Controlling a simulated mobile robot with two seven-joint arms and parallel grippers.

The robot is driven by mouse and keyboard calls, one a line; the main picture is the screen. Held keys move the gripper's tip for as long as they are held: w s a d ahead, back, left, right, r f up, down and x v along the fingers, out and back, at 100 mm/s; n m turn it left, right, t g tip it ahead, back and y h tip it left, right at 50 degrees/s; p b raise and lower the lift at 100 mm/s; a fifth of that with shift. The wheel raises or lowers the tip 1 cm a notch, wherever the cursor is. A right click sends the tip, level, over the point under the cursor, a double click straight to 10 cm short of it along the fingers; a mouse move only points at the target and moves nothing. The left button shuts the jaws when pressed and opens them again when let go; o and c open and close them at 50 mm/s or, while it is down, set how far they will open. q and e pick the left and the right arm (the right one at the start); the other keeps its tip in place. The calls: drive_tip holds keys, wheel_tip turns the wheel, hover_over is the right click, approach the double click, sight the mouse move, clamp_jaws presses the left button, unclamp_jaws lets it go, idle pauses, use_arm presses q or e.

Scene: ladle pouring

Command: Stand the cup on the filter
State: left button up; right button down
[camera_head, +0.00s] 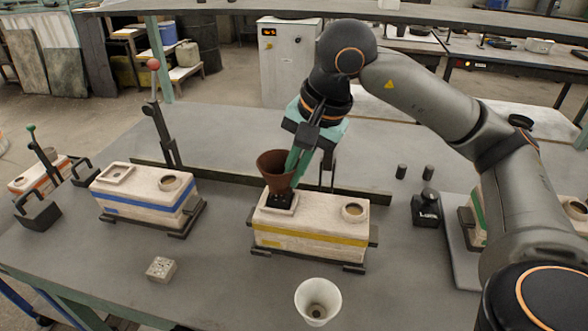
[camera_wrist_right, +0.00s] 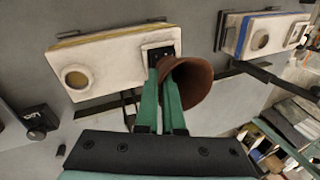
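The brown cup (camera_head: 277,170) is upright, its base at or just above the dark square filter (camera_head: 281,201) on the left end of the yellow-striped mould (camera_head: 312,226). Whether the base touches is hard to tell. My right gripper (camera_head: 294,174) comes down from the right with its green fingers at the cup's lower part, and looks shut on it. In the right wrist view the cup (camera_wrist_right: 192,82) shows beside the green fingertips (camera_wrist_right: 158,68), which partly hide its base and the filter (camera_wrist_right: 160,50). My left gripper is not in view.
A white cup (camera_head: 317,301) stands in front on the table. A blue-striped mould (camera_head: 146,195) is to the left, with a red-knobbed lever (camera_head: 160,115) behind it. A black weight (camera_head: 426,208) stands right of the yellow-striped mould. A small pale block (camera_head: 161,270) lies at front left.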

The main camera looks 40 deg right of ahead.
drive_tip(key=shift+f+b, duration=0.3)
drive_tip(key=shift+f, duration=0.05)
drive_tip(key=shift+f+b, duration=0.35)
idle(0.3)
drive_tip(key=c, duration=1)
unclamp_jaws()
drive_tip(key=shift+o, duration=0.2)
drive_tip(key=p+v, duration=0.3)
drive_tip(key=v, duration=0.9)
drive_tip(key=shift+r, duration=0.2)
